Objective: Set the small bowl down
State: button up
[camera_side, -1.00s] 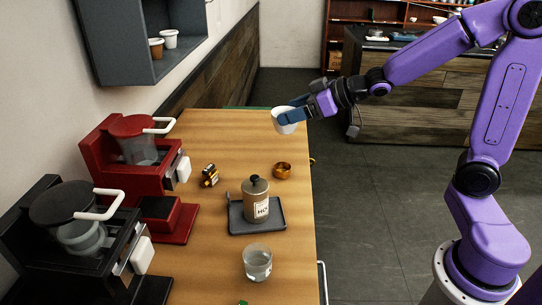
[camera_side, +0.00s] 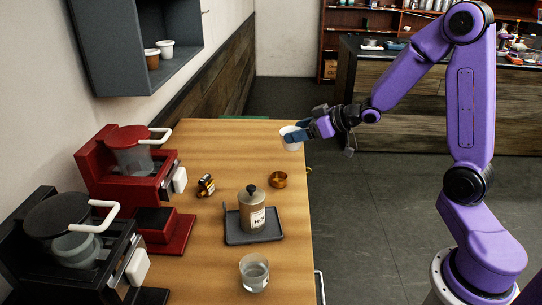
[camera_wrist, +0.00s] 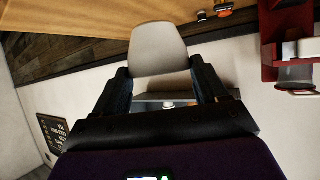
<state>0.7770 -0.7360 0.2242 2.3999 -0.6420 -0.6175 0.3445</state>
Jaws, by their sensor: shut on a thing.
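The small bowl (camera_side: 291,140) is white and cup-like. My gripper (camera_side: 297,134) is shut on it, near the far right edge of the wooden table (camera_side: 225,150). In the wrist view the bowl (camera_wrist: 158,48) sits between the two dark fingers of my gripper (camera_wrist: 160,82), and its pale outer side shows. The inside of the bowl is hidden there. In the side view it looks a little above the tabletop, but I cannot tell the exact gap.
A canister (camera_side: 252,210) stands on a dark tray (camera_side: 235,235), and a glass (camera_side: 254,272) is in front. Red (camera_side: 130,170) and black (camera_side: 75,245) brewers line the left.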

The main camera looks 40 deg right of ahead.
aim_at(291, 129)
jog(key=w+f, duration=0.1)
jog(key=w, duration=0.1)
jog(key=w+f, duration=0.1)
jog(key=w, duration=0.1)
jog(key=w+f, duration=0.1)
jog(key=w, duration=0.1)
jog(key=shift+w+d, duration=0.15)
jog(key=shift+d, duration=0.1)
jog(key=w+f, duration=0.1)
jog(key=f, duration=0.1)
jog(key=w+f, duration=0.4)
jog(key=shift+w+d, duration=0.25)
jog(key=shift+f, duration=1.5)
jog(key=shift+f, duration=0.15)
jog(key=o, duration=1.1)
